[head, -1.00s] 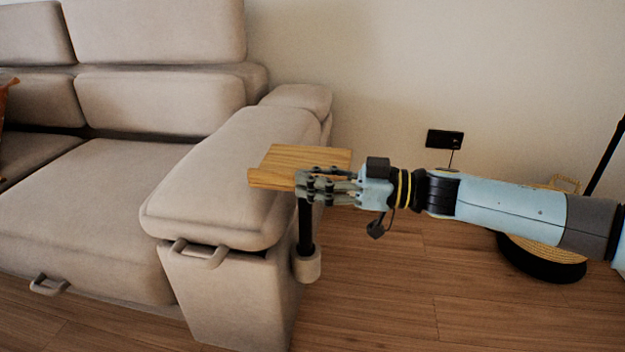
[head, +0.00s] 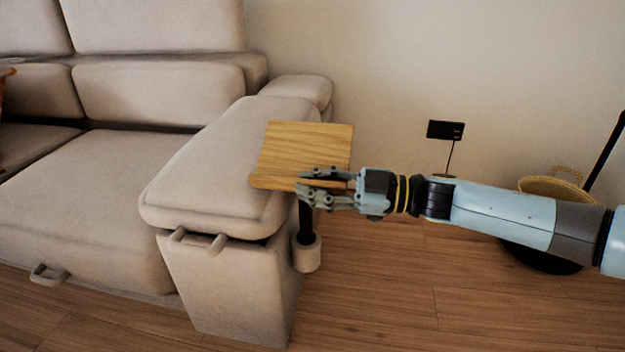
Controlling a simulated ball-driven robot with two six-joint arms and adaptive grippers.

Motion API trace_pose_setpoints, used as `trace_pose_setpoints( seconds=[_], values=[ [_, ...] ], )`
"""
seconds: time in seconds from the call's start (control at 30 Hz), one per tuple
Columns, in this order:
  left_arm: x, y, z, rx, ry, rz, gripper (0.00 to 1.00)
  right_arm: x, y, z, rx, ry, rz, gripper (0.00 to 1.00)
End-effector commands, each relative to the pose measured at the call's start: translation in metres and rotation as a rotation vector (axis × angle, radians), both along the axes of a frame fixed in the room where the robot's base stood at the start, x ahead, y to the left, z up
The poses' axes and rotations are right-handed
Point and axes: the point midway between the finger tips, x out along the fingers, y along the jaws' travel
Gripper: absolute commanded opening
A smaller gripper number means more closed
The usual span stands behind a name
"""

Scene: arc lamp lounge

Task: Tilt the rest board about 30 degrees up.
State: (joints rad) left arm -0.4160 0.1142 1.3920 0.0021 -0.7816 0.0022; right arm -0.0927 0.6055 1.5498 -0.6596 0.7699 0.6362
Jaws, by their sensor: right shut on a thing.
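The rest board (head: 303,148) is a wooden panel on a black post (head: 305,222) beside the sofa's armrest. Its top face shows broadly and is tilted, with the far edge higher than the near edge. My right gripper (head: 308,186) comes in from the right and is shut on the board's near right edge. The fingers hide that corner and the top of the post. My left gripper is not in view.
The beige sofa armrest (head: 215,185) stands close to the left of the board. A handle (head: 200,241) sticks out from the armrest's front. A woven basket (head: 553,190) and a black round base (head: 540,259) are at the right. The floor (head: 400,290) in front is clear.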

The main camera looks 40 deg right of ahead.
Motion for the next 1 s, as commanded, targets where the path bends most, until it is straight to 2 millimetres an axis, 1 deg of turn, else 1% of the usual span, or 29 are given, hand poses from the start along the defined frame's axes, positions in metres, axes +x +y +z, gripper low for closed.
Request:
trace_pose_setpoints(
  seconds=[0.23, 0.27, 0.4, 0.43, 0.67, 0.77, 0.87, 1.0],
  values=[
    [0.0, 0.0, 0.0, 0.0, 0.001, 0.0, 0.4, 0.0, 0.0, 0.0, -0.001, 0.001, -0.001, 0.0],
    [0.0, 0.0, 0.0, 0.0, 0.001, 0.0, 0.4, 0.0, 0.0, 0.0, -0.001, 0.001, -0.001, 0.16],
    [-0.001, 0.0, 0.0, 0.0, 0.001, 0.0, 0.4, 0.0, 0.0, 0.0, -0.001, 0.001, -0.001, 0.35],
    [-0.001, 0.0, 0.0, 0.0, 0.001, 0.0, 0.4, 0.0, 0.0, 0.0, 0.001, 0.001, 0.0, 0.37],
    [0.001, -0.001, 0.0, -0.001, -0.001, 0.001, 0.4, -0.001, 0.0, 0.0, 0.0, 0.001, -0.001, 0.37],
    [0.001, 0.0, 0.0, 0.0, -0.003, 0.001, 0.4, -0.005, -0.004, -0.001, 0.0, 0.003, 0.0, 0.37],
    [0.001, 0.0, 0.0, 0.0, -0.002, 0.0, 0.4, -0.016, -0.013, -0.002, -0.003, 0.005, 0.001, 0.37],
    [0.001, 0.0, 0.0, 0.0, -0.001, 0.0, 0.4, -0.04, -0.034, -0.002, -0.003, 0.008, 0.002, 0.37]
  ],
)
